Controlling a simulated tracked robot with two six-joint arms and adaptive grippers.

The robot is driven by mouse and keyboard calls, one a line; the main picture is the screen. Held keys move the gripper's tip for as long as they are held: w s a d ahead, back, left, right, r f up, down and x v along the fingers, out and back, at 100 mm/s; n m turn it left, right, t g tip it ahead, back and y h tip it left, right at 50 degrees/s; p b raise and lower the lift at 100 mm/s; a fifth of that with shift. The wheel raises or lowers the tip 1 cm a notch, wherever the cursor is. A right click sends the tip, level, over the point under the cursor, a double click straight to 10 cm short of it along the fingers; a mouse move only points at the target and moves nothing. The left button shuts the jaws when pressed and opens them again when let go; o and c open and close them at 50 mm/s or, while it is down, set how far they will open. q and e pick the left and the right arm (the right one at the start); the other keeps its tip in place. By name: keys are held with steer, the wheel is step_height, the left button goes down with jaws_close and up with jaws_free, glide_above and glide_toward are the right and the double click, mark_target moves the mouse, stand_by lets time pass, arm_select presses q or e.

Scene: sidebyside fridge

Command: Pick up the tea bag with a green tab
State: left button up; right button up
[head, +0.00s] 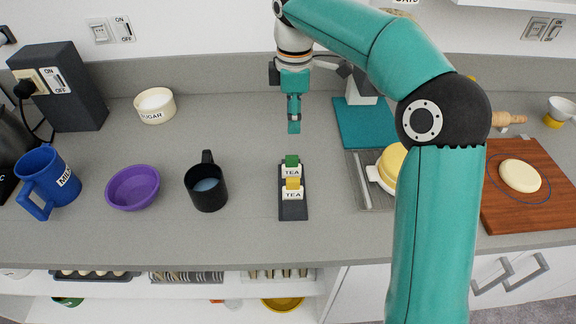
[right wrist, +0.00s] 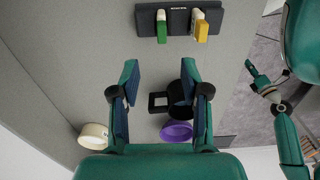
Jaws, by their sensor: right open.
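In the right wrist view the green tab (right wrist: 161,28) and yellow tab (right wrist: 201,30) are side by side near the top. My right gripper (head: 294,127) is open, pointing down behind the holder, apart from the tea bags. In the right wrist view its fingers (right wrist: 160,78) are spread and empty. My left gripper (right wrist: 258,76) shows small at the right there.
A black mug (head: 206,190), purple bowl (head: 132,188) and blue mug (head: 48,182) stand left of the holder. A sugar bowl (head: 155,106) is farther back. A tray with yellow-topped items (head: 392,162) and a cutting board (head: 540,205) are right. Counter around the holder is clear.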

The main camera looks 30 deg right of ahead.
glide_above(291, 157)
steer(key=f, duration=0.7)
steer(key=shift+w+d+f, duration=0.1)
steer(key=shift+w+d, duration=0.05)
steer(key=shift+d, duration=0.05)
steer(key=shift+a+f, duration=0.1)
steer(key=shift+f, duration=3.15)
steer(key=shift+c, duration=0.2)
jaws_close()
steer(key=shift+r, duration=0.15)
